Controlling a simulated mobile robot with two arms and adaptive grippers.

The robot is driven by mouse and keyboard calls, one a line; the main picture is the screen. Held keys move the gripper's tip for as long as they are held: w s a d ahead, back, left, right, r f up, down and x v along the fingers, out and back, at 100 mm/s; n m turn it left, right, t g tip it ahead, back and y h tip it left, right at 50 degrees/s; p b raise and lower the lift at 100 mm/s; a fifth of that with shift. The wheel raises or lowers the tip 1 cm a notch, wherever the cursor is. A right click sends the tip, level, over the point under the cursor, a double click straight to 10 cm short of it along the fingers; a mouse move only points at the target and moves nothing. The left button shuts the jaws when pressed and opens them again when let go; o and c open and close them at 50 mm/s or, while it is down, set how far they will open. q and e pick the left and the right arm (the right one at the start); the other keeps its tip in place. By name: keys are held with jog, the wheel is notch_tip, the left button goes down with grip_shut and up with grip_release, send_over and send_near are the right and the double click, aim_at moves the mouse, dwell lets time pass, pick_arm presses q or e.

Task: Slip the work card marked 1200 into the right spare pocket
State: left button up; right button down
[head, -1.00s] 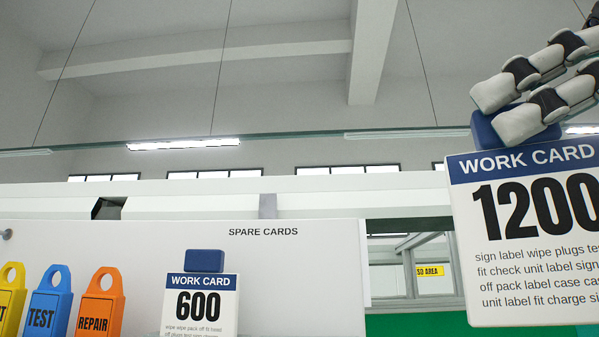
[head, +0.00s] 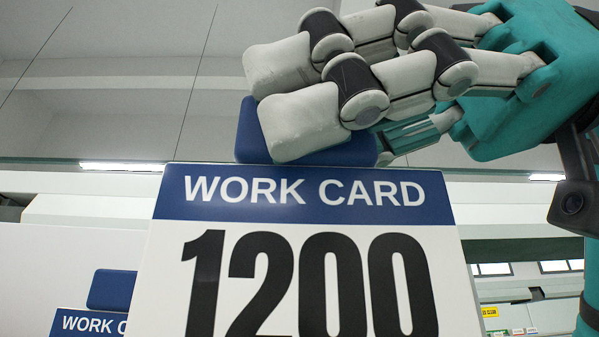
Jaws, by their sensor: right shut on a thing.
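The work card marked 1200 (head: 315,270) is white with a blue header band and hangs upright, large and close in the head view. My right gripper (head: 300,125) is shut on the blue grip block (head: 249,135) at the card's top edge and holds it up. The lower part of the card is cut off by the frame. Another work card (head: 85,322) with a blue block (head: 111,289) shows at lower left, partly behind the 1200 card. The right spare pocket cannot be seen. My left gripper is not in view.
A white board (head: 60,255) stands behind the cards at the left, its right part hidden by the 1200 card. Small signs (head: 490,311) and windows show far off at lower right. The air above the board at left is clear.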

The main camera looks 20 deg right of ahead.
jog(key=shift+s+d+r, duration=0.1)
jog(key=shift+s+r, duration=0.05)
jog(key=shift+s, duration=0.25)
jog(key=shift+w+d, duration=0.2)
jog(key=shift+w, duration=0.4)
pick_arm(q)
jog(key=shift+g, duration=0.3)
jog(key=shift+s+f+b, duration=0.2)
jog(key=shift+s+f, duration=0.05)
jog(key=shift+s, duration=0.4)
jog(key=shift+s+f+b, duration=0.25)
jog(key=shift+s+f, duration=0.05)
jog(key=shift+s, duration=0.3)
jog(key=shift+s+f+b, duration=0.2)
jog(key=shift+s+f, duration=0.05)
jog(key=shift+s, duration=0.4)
pick_arm(e)
jog(key=w+d+f, duration=0.2)
jog(key=w, duration=0.4)
jog(key=w+d+f, duration=0.1)
jog(key=w+f, duration=0.1)
jog(key=w, duration=0.5)
jog(key=shift+w+d, duration=0.2)
jog(key=shift+d, duration=0.15)
